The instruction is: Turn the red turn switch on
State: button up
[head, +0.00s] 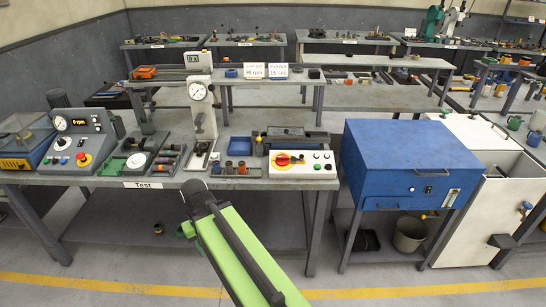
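The red turn switch (283,159) sits on a yellow plate on the front face of a white control box (314,161). The box stands on the near workbench. The switch handle looks roughly horizontal, but it is too small to tell its on or off setting. My green and dark arm rises from the bottom of the picture, in front of the bench and left of the switch. My gripper's fingers cannot be made out, and nothing of mine touches the switch.
A tester with a red button (83,158) stands at the bench's left. A dial gauge stand (201,105) and small coloured cylinders are left of the control box. A blue cabinet (405,163) stands close on the right. The floor before the bench is clear up to a yellow line.

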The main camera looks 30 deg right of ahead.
aim_at(280, 159)
jog(key=u, duration=0.45)
jog(key=i, duration=1.4)
jog(key=z, duration=0.25)
jog(key=k, duration=0.7)
jog(key=z, duration=0.25)
jog(key=i, duration=0.75)
jog(key=u, duration=0.1)
